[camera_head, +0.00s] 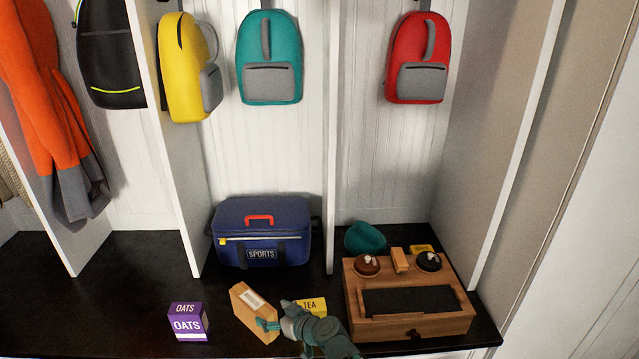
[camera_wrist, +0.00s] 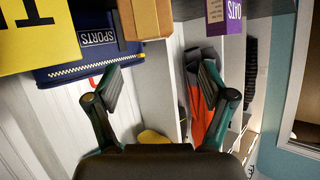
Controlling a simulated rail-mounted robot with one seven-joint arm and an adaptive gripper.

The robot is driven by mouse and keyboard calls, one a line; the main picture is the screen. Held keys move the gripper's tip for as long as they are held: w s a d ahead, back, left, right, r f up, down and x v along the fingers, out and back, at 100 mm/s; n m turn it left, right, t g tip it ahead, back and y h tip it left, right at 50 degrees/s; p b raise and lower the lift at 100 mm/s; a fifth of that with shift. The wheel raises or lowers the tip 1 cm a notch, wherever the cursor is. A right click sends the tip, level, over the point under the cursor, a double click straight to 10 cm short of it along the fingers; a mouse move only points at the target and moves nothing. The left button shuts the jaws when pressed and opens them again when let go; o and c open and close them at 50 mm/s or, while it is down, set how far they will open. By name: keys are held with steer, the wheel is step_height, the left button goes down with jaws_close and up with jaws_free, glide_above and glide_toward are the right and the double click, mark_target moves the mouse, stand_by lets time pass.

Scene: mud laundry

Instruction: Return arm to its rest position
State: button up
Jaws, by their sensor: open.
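My gripper (camera_head: 268,325) is at the front of the dark bench, its fingers overlapping the right side of a brown carton (camera_head: 254,305) in the head view. In the wrist view my gripper (camera_wrist: 157,85) has its fingers spread wide, with nothing between them. There the brown carton (camera_wrist: 145,18) lies beyond the fingertips at the top edge. My arm covers part of the yellow TEA box (camera_head: 312,304); the TEA box (camera_wrist: 30,35) fills the top left of the wrist view. I cannot tell whether a finger touches the carton.
A purple OATS box (camera_head: 187,323) stands left of the carton. A blue SPORTS bag (camera_head: 262,235) sits behind. A wooden tray box (camera_head: 410,326) with two dark round lidded items stands at right. Backpacks hang above, including a teal one (camera_head: 269,58). Upright dividers (camera_head: 330,130) split the bays.

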steer(key=s+d+f+m+g+h+p, duration=0.2)
steer(key=s+d+f+m+g+h, duration=0.15)
steer(key=s+d+f, duration=0.45)
steer(key=s+d+f+m+g+h+p, duration=0.25)
steer(key=s+d+f+g, duration=0.35)
steer(key=f, duration=0.4)
steer(key=s+d+f+m+g+h+p, duration=0.1)
steer(key=s+d+f+g+h+p, duration=0.1)
steer(key=s+d, duration=0.7)
steer(key=s+d+f+m+g+h+p, duration=0.2)
steer(key=s+d+f+g+p, duration=0.1)
steer(key=s+d, duration=0.7)
steer(key=s+f+p, duration=0.1)
steer(key=s, duration=0.3)
steer(key=shift+s+f+h, duration=0.15)
steer(key=shift+s+h, duration=0.25)
